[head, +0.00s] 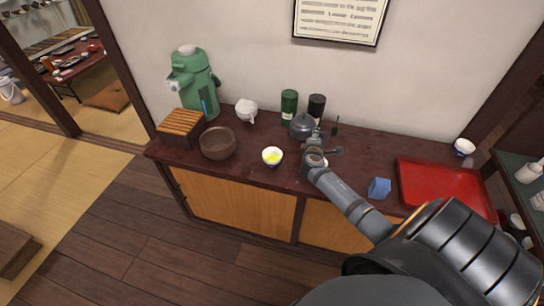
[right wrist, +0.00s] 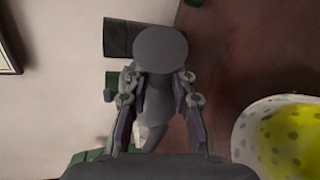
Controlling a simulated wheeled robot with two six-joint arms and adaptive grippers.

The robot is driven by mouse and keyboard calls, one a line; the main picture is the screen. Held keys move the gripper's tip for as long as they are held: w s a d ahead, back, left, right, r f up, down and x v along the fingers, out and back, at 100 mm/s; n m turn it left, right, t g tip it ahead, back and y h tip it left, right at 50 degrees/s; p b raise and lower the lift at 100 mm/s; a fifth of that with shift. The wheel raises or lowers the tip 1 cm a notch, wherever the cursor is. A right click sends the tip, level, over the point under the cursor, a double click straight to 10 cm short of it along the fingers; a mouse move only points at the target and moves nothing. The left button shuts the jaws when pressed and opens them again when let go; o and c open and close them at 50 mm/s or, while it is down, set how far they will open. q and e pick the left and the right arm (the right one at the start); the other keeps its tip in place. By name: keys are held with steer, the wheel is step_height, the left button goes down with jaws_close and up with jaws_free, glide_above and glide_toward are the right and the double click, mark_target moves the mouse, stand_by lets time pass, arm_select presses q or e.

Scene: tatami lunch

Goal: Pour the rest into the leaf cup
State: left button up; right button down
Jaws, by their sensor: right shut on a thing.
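A dark grey teapot (head: 301,127) is in my right gripper (head: 317,141), over the back middle of the counter. In the right wrist view the gripper (right wrist: 157,88) is shut on the grey teapot (right wrist: 160,48). A small white cup with yellow-green liquid (head: 272,157) stands to the teapot's front left. A cup with dots and yellow liquid (right wrist: 280,140) shows at the right of the wrist view. A pale rim (head: 325,163) shows beside my right gripper, mostly hidden. A white and blue cup (head: 464,147) stands at the back right. I cannot tell which cup bears leaves. My left gripper is not in view.
A brown bowl (head: 218,144), slatted wooden box (head: 181,126), green air pot (head: 194,82) and white pot (head: 246,110) stand at left. Green (head: 289,104) and black (head: 316,106) canisters are behind the teapot. A blue object (head: 379,188) and red tray (head: 445,182) are right.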

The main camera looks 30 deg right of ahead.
arm_select(q)
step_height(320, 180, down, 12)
steer(key=b, duration=1.1)
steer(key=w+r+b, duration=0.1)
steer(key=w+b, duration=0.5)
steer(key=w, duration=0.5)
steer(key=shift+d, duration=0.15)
arm_select(e)
steer(key=s+a+r+n+t+h, duration=0.1)
steer(key=a+r+n+t+h, duration=0.3)
steer(key=a, duration=0.3)
steer(key=shift+s+a+n+t+h, duration=0.25)
steer(key=shift+n+t+h, duration=0.25)
steer(key=shift+t+h, duration=0.15)
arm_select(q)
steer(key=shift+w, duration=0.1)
arm_select(e)
steer(key=shift+r, duration=0.15)
